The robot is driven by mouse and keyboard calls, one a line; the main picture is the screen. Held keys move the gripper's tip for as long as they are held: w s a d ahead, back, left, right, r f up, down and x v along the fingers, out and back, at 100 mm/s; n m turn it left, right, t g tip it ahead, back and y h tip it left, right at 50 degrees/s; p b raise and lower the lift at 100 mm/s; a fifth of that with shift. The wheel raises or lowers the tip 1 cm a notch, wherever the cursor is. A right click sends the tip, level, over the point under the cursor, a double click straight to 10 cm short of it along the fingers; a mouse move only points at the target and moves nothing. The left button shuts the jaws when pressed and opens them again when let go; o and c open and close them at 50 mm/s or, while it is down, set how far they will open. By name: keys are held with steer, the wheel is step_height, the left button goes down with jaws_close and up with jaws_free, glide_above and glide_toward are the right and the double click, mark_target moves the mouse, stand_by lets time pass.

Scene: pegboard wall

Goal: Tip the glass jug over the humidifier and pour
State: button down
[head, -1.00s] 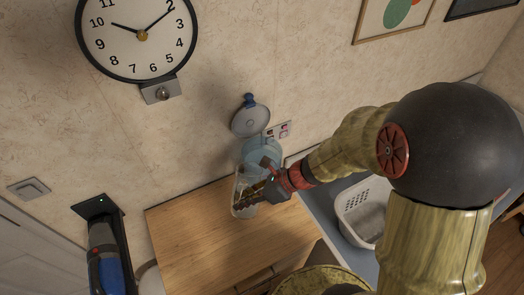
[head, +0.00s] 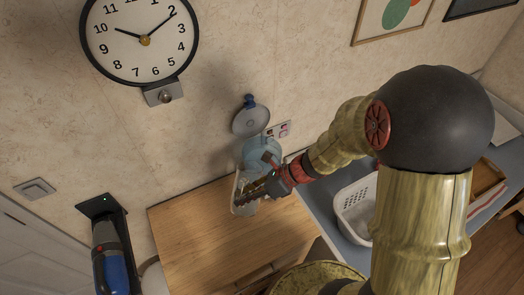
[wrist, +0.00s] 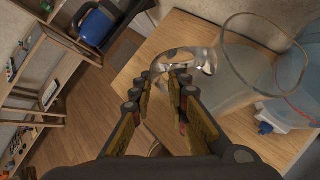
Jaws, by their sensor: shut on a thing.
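My gripper (head: 246,196) is above the wooden cabinet by the wall. In the wrist view its fingers (wrist: 166,80) are closed around the handle of the clear glass jug (wrist: 238,68). The jug's body and round rim extend to the right of the fingers. The humidifier, with a pale blue clear tank (head: 262,152), stands close behind the gripper against the wall. In the wrist view the tank (wrist: 306,65) is at the right edge, partly overlapped by the jug, with a white base and blue knob below. I cannot tell any liquid in the jug.
The wooden cabinet top (head: 195,225) is clear at left and front. A white basket (head: 354,210) stands right. A blue-grey device (head: 110,262) is at lower left.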

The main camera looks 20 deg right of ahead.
mark_target(244, 185)
steer(key=shift+w+r+p, duration=0.15)
steer(key=shift+r+p, duration=0.15)
steer(key=shift+p, duration=0.05)
steer(key=shift+w+d+r+p, duration=0.1)
steer(key=shift+r+p, duration=0.2)
steer(key=shift+p, duration=0.25)
steer(key=shift+r+p, duration=0.1)
steer(key=shift+p, duration=0.25)
steer(key=shift+w+d+r+m+g+p, duration=0.15)
steer(key=shift+w+r+m+g+p, duration=0.2)
steer(key=shift+p, duration=0.4)
steer(key=shift+s+r+y, duration=0.1)
steer(key=shift+y, duration=0.2)
steer(key=shift+d+r+p, duration=0.1)
steer(key=shift+p, duration=0.2)
steer(key=shift+w+d+r+g+y+p, duration=0.4)
steer(key=shift+w+p, duration=0.3)
steer(key=shift+p, duration=0.25)
steer(key=shift+r+m, duration=0.15)
steer(key=shift+m, duration=0.1)
